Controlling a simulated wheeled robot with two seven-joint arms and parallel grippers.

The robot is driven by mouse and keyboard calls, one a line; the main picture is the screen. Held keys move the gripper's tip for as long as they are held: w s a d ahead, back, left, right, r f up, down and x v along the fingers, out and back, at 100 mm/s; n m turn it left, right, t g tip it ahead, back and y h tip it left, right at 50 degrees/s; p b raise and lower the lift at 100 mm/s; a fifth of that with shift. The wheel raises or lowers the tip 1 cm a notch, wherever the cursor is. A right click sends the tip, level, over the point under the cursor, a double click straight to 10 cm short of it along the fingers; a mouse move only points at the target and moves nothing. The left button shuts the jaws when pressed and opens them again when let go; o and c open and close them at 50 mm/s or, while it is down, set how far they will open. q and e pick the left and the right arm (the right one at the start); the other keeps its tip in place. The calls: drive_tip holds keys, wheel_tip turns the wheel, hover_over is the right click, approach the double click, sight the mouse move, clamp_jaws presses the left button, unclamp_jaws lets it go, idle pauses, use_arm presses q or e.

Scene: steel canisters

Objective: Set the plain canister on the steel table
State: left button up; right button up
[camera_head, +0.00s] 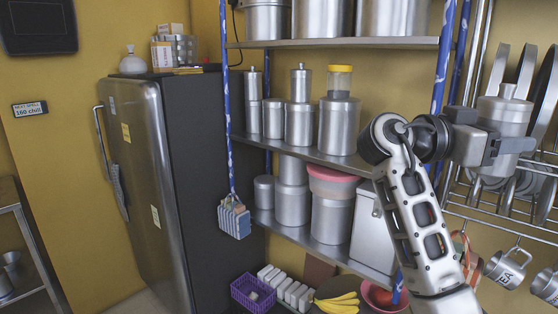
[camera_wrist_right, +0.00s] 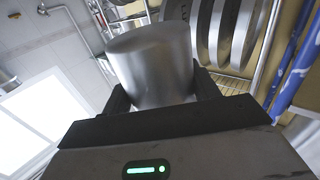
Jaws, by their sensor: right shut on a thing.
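My right gripper (camera_head: 508,146) is shut on a steel canister (camera_head: 502,112) and holds it up in the air at the right, in front of the hanging rack. A small knob shows on top of the canister in the head view. In the right wrist view the plain, smooth canister (camera_wrist_right: 152,68) sits between the two dark fingers (camera_wrist_right: 160,92). Part of a steel table or stand (camera_head: 38,262) shows at the lower left edge; most of it is out of frame. My left gripper is not in view.
Steel shelves (camera_head: 300,148) hold several other canisters, close to my right arm. A fridge (camera_head: 150,170) stands left of them. Pans (camera_head: 545,95) and mugs (camera_head: 504,268) hang at the right. Bananas (camera_head: 338,303) and a purple basket (camera_head: 253,292) are low down.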

drive_tip(key=s+d+r+m+g, duration=0.2)
drive_tip(key=s+d+r+g, duration=0.1)
drive_tip(key=d, duration=0.4)
drive_tip(key=s+d+r+m+g, duration=0.2)
drive_tip(key=s+d+r+g, duration=0.15)
drive_tip(key=d, duration=0.25)
drive_tip(key=w+a+f+n+t+y, duration=0.2)
drive_tip(key=a+f+n+t, duration=0.15)
drive_tip(key=f+t, duration=0.35)
drive_tip(key=w+a+f+n+t+y, duration=0.25)
drive_tip(key=f+n+t, duration=0.25)
drive_tip(key=f, duration=0.4)
drive_tip(key=w+a+f+n+t+y, duration=0.25)
drive_tip(key=a+f+n+t, duration=0.2)
drive_tip(key=f+t, duration=0.3)
drive_tip(key=s+a+f+n+t+y, duration=0.1)
drive_tip(key=s+a+f+n+y, duration=0.2)
drive_tip(key=s+a+f+y, duration=0.2)
drive_tip(key=s+a+f+n+t+y, duration=0.1)
drive_tip(key=s+a+f+n+y, duration=0.3)
drive_tip(key=a, duration=0.7)
drive_tip(key=s+f+y, duration=0.1)
drive_tip(key=s+f, duration=0.1)
drive_tip(key=s, duration=0.1)
drive_tip(key=shift+a+f+n+t+y, duration=0.2)
drive_tip(key=shift+a+n+t+y, duration=0.1)
drive_tip(key=shift+a+t+y, duration=0.1)
drive_tip(key=shift+s+d, duration=0.1)
drive_tip(key=shift+d, duration=0.05)
